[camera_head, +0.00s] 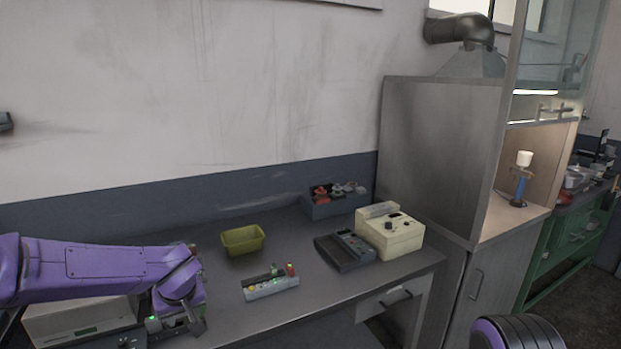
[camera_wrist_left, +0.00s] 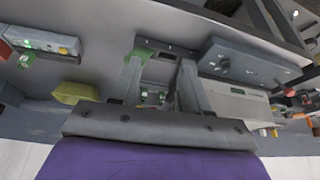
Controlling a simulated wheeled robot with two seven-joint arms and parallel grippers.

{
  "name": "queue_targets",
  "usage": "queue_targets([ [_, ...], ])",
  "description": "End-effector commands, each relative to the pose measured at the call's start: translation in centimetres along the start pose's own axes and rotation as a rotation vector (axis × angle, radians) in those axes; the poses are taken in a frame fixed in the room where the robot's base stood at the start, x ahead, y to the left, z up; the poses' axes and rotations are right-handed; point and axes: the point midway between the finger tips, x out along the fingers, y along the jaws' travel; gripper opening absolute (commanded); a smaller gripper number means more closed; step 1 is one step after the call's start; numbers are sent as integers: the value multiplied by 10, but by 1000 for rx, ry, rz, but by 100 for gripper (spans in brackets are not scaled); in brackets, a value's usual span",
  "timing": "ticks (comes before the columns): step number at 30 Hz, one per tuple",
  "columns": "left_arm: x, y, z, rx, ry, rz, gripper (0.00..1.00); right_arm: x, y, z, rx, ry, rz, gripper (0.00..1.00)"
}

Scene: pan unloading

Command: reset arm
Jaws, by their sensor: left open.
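My left arm comes in from the left in the head view, with its purple wrist (camera_head: 178,290) low over the table's left part; its fingertips are hidden there. In the left wrist view my left gripper (camera_wrist_left: 161,70) is open, its two grey fingers well apart. No object is held between them. A small green object (camera_wrist_left: 142,54) shows at the tip of one finger; I cannot tell whether they touch. My right gripper is not in view; a dark rounded part of mine with a purple edge shows at the lower right of the head view.
On the grey table (camera_head: 325,297) stand a yellow-green tub (camera_head: 243,240), a button box (camera_head: 270,286), a dark keypad device (camera_head: 345,251), a cream instrument (camera_head: 391,236) and a grey bin (camera_head: 335,204). A pale instrument (camera_head: 75,320) lies beneath my left arm. A tall cabinet (camera_head: 435,155) closes the right side.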

Motion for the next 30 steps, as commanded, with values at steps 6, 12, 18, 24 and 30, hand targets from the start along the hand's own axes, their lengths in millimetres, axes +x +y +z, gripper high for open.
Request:
queue_targets([
  [6, 4, -8, -2, -171, 62, -32, 46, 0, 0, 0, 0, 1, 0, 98],
  [12, 20, -26, 5, -349, 190, -83, 46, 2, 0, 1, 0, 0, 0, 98],
  [18, 86, -57, 65, -464, 370, -106, 46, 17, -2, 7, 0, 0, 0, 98],
  [24, 171, -100, 209, -388, 348, 7, 46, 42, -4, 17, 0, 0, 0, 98],
  [30, 204, -159, 357, -141, 98, 9, 46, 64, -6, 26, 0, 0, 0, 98],
])
